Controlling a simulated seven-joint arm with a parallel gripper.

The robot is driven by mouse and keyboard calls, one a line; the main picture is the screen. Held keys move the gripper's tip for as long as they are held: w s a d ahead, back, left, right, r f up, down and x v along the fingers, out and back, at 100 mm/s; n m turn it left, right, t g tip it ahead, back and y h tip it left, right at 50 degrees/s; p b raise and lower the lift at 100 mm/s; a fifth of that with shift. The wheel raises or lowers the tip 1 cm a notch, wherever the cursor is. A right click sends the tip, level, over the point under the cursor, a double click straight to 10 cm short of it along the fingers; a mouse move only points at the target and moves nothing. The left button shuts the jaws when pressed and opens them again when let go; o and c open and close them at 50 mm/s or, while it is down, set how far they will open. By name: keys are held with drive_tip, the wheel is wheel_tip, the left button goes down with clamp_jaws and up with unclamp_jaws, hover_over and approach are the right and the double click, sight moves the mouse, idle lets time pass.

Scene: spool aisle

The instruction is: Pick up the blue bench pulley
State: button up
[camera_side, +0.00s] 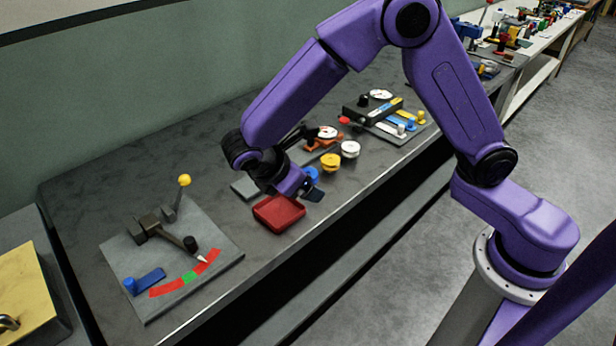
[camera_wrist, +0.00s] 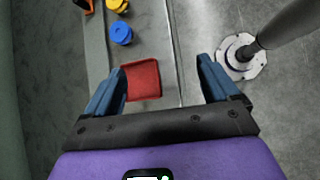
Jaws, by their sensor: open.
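The blue bench pulley (camera_side: 311,174) stands on the grey bench, partly hidden behind my gripper (camera_side: 308,190) in the side view. In the wrist view the blue pulley (camera_wrist: 121,34) shows whole, upper left, beyond the fingertips and beyond the red tray. My gripper (camera_wrist: 161,66) is open and empty, its two blue fingers wide apart. It is above the bench near its front edge, next to the red tray, and apart from the pulley as seen in the wrist view.
A shallow red tray (camera_side: 279,213) lies beside my gripper. A yellow pulley (camera_side: 330,163) and a white pulley (camera_side: 350,149) stand behind the blue one. A lever board (camera_side: 170,250) lies at left, and a panel with coloured strips (camera_side: 388,120) at the back. The bench drops off in front.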

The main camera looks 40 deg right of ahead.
drive_tip(key=w+a+f+n+t+h, duration=0.1)
drive_tip(key=w+a+f+n+h, duration=0.3)
drive_tip(key=w+f, duration=0.5)
drive_tip(key=shift+m+h, duration=0.5)
drive_tip(key=shift+h, duration=0.2)
drive_tip(key=x, duration=1.3)
drive_tip(key=shift+d, duration=0.2)
drive_tip(key=shift+x, duration=2.65)
drive_tip(key=shift+w+r, duration=0.1)
drive_tip(key=shift+w, duration=0.1)
drive_tip(key=c, duration=1.2)
drive_tip(key=shift+o, duration=0.2)
drive_tip(key=shift+r, duration=0.15)
